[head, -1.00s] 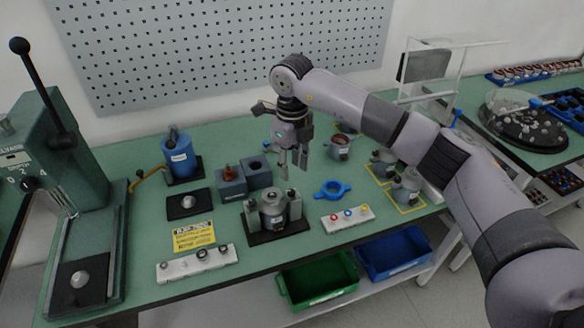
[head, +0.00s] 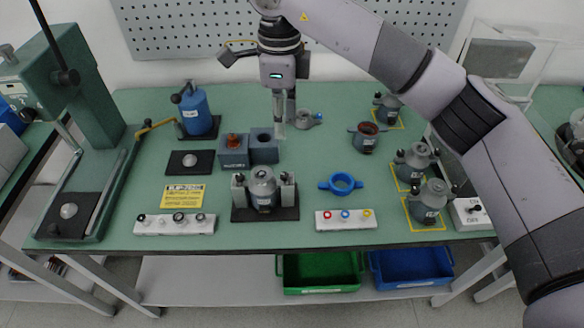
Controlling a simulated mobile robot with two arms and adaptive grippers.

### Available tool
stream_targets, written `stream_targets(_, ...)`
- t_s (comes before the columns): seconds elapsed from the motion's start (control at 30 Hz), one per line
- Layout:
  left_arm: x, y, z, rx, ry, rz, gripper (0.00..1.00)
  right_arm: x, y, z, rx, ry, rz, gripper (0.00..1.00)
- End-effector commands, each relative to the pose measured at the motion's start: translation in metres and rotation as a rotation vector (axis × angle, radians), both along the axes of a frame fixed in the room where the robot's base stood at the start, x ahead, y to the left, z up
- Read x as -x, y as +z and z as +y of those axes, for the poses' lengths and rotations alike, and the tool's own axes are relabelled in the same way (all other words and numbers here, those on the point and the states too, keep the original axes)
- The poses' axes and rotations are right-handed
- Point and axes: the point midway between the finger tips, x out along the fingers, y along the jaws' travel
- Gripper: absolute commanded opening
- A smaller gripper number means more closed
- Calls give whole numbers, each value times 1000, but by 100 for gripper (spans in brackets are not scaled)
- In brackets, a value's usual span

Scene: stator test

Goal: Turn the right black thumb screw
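A grey metal stator (head: 263,188) stands upright in a black-based fixture (head: 265,214) near the table's front middle. A grey clamp block with a dark top stands on each side of it. The right black thumb screw (head: 285,178) is the small dark knob on the right block; the left one (head: 240,178) tops the left block. My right gripper (head: 285,125) hangs fingers down behind the fixture, apart from it. Its two fingers look slightly apart, one partly overlapping the other, with nothing held. My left gripper is not in view.
A blue ring (head: 341,184) and a white button strip (head: 345,219) lie right of the fixture. Grey-blue blocks (head: 234,151) stand behind it. A press (head: 78,90) stands left, several stators right. Green (head: 319,271) and blue bins (head: 411,267) are below.

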Motion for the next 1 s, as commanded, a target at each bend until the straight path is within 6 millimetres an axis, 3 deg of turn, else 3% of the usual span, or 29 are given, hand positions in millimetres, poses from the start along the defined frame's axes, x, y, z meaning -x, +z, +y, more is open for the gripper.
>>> stream_targets(0.1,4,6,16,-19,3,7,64,1,-22,-1,1,-1,6,36)
stream_targets(0.23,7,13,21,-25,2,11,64,1,-51,-1,1,-4,5,36)
stream_targets(0.6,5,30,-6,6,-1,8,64,1,-127,-1,1,-5,3,36)
stream_targets(0.8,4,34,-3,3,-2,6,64,0,-152,-1,0,-5,2,36)
stream_targets(1.0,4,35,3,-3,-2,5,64,0,-159,-1,0,-4,-1,36)
